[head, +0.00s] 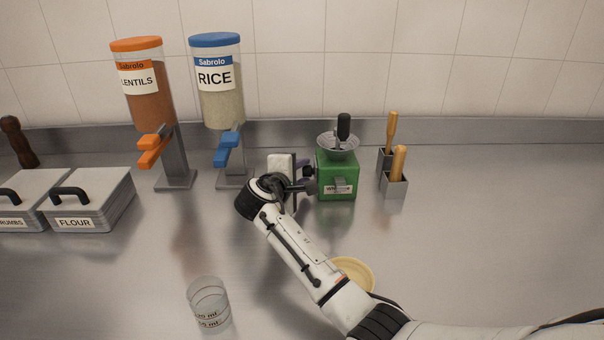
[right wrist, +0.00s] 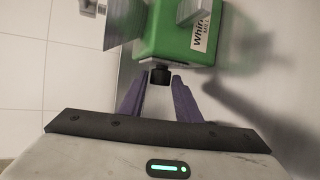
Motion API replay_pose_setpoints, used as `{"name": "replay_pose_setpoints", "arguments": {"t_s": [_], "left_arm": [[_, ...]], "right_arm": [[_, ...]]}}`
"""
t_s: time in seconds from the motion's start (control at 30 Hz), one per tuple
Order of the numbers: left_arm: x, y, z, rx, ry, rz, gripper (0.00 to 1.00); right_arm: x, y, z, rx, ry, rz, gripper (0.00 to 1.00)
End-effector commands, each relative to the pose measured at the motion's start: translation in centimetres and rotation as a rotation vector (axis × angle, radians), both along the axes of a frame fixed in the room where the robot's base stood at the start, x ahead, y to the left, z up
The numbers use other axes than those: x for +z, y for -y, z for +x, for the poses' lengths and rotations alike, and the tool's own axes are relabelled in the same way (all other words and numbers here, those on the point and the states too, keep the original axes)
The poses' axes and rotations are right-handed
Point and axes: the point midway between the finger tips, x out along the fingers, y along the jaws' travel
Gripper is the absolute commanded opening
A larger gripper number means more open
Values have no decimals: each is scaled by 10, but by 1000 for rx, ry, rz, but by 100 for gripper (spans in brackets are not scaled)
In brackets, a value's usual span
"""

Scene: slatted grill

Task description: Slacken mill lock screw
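The green mill (head: 336,180) stands upright at the back middle of the counter, with a metal hopper (head: 338,147) and a black-topped crank on top. In the right wrist view the green mill body (right wrist: 178,35) shows from close by, and a dark round lock screw (right wrist: 160,76) sticks out from its side. My right gripper (right wrist: 159,84) has its two purple fingers apart, one on each side of the screw, tips about level with it. I cannot tell whether they touch it. In the head view my right gripper (head: 304,172) is at the mill's left side. My left gripper is out of view.
Lentil (head: 146,95) and rice (head: 218,90) dispensers stand at the back left, beside lidded boxes (head: 95,200). Two metal holders with wooden-handled tools (head: 395,186) are close to the mill's right. A measuring glass (head: 208,305) and a yellowish dish (head: 356,270) are in front.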

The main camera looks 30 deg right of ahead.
Motion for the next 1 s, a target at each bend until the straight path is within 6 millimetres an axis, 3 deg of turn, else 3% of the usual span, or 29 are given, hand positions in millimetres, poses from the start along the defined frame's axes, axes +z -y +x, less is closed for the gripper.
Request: {"name": "replay_pose_setpoints", "arguments": {"t_s": [0.03, 0.17, 0.57, 1.0], "left_arm": [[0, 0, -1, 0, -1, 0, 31], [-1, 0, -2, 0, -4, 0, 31], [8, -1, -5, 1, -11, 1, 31], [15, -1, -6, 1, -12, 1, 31]], "right_arm": [[0, 0, 0, 0, 0, 0, 21], [0, 0, 0, 0, 0, 0, 2], [4, 0, 1, -2, -71, 46, 2], [9, 3, 5, -2, -384, 239, 2]]}}
